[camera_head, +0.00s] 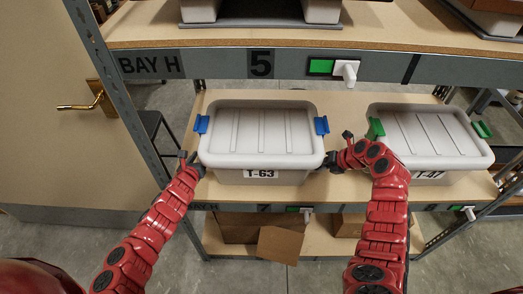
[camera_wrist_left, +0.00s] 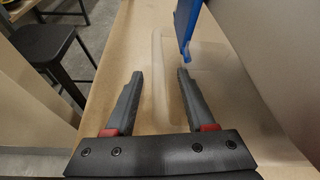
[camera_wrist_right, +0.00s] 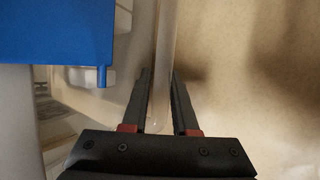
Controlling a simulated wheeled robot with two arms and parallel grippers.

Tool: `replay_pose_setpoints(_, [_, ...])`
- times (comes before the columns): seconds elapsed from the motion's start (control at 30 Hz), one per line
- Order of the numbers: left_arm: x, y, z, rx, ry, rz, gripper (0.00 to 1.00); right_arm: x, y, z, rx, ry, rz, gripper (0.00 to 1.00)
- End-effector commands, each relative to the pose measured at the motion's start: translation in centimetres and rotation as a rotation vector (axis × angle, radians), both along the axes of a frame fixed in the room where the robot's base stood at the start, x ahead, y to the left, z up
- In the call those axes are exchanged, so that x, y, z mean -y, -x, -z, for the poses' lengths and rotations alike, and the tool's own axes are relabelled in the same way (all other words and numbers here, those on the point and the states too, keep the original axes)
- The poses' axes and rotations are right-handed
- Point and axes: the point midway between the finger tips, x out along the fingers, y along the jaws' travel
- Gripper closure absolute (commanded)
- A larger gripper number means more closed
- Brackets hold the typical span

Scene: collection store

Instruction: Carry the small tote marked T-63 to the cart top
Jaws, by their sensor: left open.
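The tote T-63 (camera_head: 260,140), pale grey with a lid and blue clips, stands on the middle shelf, its label (camera_head: 261,174) facing me. My left gripper (camera_head: 188,158) is open and empty beside the tote's left side. In the left wrist view its fingers (camera_wrist_left: 160,75) are wide apart, below and left of the blue clip (camera_wrist_left: 186,30). My right gripper (camera_head: 334,163) is at the tote's right side. In the right wrist view its fingers (camera_wrist_right: 160,75) are closer together, with a pale strip between them; I cannot tell whether they grip it. The cart does not show.
A second tote with green clips, T-47 (camera_head: 430,140), stands close on the right, beyond my right gripper. A rack post (camera_head: 125,90) stands at the left. Cardboard boxes (camera_head: 280,243) are on the lower shelf.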

Motion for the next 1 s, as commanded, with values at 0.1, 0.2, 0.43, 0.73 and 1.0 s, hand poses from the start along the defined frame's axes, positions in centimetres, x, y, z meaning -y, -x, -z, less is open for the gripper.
replay_pose_setpoints(0.1, [-0.01,0.01,-0.01,0.0,0.0,0.0,0.49,0.01,0.0,-0.01,0.0,0.0,0.0,0.77])
replay_pose_setpoints(0.2, [-0.01,0.02,-0.01,0.0,0.0,0.0,0.67,0.01,0.0,-0.02,-0.001,0.0,0.001,0.94])
replay_pose_setpoints(0.43, [-0.02,0.01,-0.03,0.0,0.001,0.0,1.0,0.02,0.0,-0.01,0.0,0.0,0.001,1.0])
replay_pose_setpoints(0.73, [-0.02,0.01,-0.03,0.001,0.001,-0.001,1.0,0.03,-0.01,-0.02,0.0,0.0,0.001,1.0])
replay_pose_setpoints(1.0, [0.0,0.0,-0.05,0.001,0.001,-0.001,1.0,0.03,-0.01,-0.02,0.0,0.0,0.001,1.0])
